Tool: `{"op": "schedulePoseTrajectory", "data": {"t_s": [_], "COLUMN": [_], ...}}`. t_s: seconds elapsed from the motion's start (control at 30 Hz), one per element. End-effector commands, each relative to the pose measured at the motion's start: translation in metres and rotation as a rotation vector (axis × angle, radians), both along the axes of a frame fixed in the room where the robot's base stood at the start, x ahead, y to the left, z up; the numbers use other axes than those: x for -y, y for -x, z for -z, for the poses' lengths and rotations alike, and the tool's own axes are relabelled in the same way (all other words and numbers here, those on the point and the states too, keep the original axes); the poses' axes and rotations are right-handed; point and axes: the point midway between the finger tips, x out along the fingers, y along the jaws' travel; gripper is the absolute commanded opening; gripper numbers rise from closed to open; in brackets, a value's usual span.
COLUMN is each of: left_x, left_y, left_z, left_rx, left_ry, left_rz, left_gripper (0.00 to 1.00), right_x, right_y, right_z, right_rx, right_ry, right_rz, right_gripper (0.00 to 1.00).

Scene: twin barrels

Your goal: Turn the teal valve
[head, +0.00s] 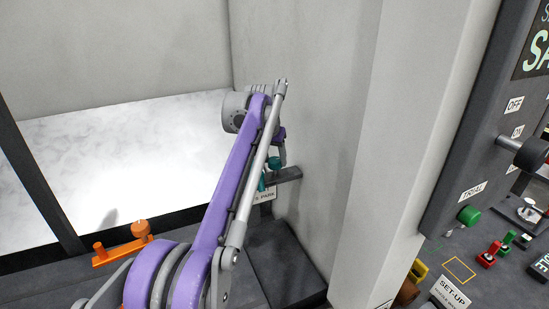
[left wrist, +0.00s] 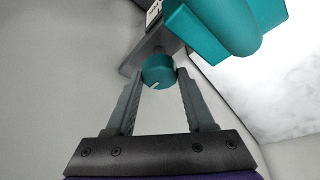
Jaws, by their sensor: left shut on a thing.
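The teal valve (head: 273,163) shows in part behind my purple left arm in the head view, at a grey bracket on the wall. In the left wrist view, a round teal knob with a pale mark (left wrist: 158,72) sits between the fingertips of my left gripper (left wrist: 160,76), which is shut on it. A larger teal part of the valve (left wrist: 225,22) shows above and to the right. In the head view my left gripper (head: 281,150) is mostly hidden by the arm. My right gripper is not in view.
An orange valve (head: 122,246) stands at the lower left. A pale wall corner (head: 400,130) separates the valve from a dark panel (head: 470,130) with a black-knobbed lever (head: 528,153). A green knob (head: 468,215) and red and green parts lie below. A label (head: 264,195) sits under the bracket.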

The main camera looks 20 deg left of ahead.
Motion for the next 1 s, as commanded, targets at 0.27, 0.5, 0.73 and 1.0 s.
{"op": "schedulePoseTrajectory", "data": {"t_s": [0.27,0.5,0.73,1.0], "left_x": [-0.0003,-0.0002,-0.0001,-0.0001], "left_y": [-0.0001,0.0,0.0,0.0007], "left_z": [0.0,-0.0001,-0.0001,-0.0018], "left_rx": [0.0,0.0,0.0,0.0], "left_ry": [-0.001,-0.001,-0.001,0.0], "left_rz": [0.02,0.019,0.019,0.018], "left_gripper": [0.0,0.0,0.84,0.84], "right_x": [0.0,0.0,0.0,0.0], "right_y": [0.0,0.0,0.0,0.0], "right_z": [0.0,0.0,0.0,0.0], "right_rx": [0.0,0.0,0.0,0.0], "right_ry": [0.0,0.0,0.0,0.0], "right_rz": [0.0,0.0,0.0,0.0], "right_gripper": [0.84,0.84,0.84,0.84]}}
